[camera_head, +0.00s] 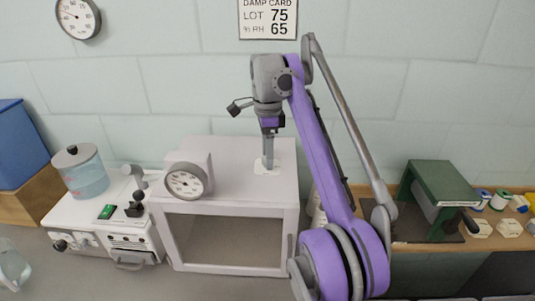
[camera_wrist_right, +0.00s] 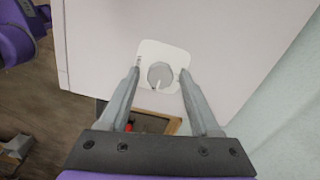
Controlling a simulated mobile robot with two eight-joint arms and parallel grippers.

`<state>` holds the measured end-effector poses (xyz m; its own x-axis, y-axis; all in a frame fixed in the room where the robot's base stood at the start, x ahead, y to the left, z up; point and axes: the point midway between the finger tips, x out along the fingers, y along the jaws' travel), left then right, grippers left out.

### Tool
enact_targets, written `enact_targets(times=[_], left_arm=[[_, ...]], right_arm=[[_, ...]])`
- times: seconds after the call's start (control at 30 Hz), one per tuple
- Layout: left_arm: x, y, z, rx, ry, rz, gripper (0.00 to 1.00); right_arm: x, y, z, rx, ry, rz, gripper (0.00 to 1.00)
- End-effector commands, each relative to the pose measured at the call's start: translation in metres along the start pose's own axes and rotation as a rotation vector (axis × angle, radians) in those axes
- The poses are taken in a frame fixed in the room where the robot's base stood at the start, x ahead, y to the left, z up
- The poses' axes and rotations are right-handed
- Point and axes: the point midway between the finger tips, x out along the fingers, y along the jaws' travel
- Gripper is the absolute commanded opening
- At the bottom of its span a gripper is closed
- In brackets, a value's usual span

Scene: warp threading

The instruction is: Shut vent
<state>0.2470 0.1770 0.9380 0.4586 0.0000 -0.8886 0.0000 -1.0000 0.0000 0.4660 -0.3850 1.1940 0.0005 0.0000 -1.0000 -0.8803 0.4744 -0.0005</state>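The vent is a round grey knob (camera_wrist_right: 161,75) on a white rounded plate (camera_wrist_right: 150,50), fixed on top of a white cabinet (camera_head: 230,190). A pale mark shows near the knob's lower edge in the right wrist view. In the head view the plate (camera_head: 262,170) shows, but the knob is largely hidden by my gripper. My right gripper (camera_head: 268,165) points down at it. In the right wrist view, my right gripper (camera_wrist_right: 160,72) is open, a finger on each side of the knob with visible gaps. My left gripper is not in view.
A dial gauge (camera_head: 186,181) stands on the cabinet's left front. A white machine (camera_head: 100,222) with a water tank (camera_head: 81,172) is at left. A green device (camera_head: 440,185) and several spools are at right. A damp card (camera_head: 268,18) hangs on the wall, reading 75 and 65.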

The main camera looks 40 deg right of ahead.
Motion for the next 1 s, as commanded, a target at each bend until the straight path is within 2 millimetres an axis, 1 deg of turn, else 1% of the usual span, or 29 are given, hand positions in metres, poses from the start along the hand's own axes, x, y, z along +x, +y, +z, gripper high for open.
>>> enact_targets(times=[0.03,0.17,0.2,0.27,0.3,0.33,0.67,0.87,1.0], left_arm=[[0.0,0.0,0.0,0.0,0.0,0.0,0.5],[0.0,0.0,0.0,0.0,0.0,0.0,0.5],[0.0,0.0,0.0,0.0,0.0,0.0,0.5],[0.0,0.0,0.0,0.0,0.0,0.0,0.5],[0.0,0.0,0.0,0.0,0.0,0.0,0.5],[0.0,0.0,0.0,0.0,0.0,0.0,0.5],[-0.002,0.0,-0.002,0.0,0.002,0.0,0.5],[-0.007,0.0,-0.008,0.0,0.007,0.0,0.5],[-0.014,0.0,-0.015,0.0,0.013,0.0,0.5]], right_arm=[[0.0,0.0,0.0,0.0,0.0,0.0,0.53],[0.0,0.0,0.0,0.0,0.0,0.0,0.29],[0.0,0.0,0.0,0.0,0.0,0.0,0.22],[0.0,0.0,0.0,0.0,0.0,0.0,0.11],[0.0,0.0,0.0,0.0,0.0,0.0,0.04],[0.0,0.0,0.0,0.0,0.0,0.0,0.0],[-0.001,0.0,0.0,-0.023,0.0,0.001,0.0],[-0.002,0.0,0.0,-0.113,0.0,0.001,0.0],[-0.003,0.0,0.0,-0.217,0.0,0.0,0.0]])
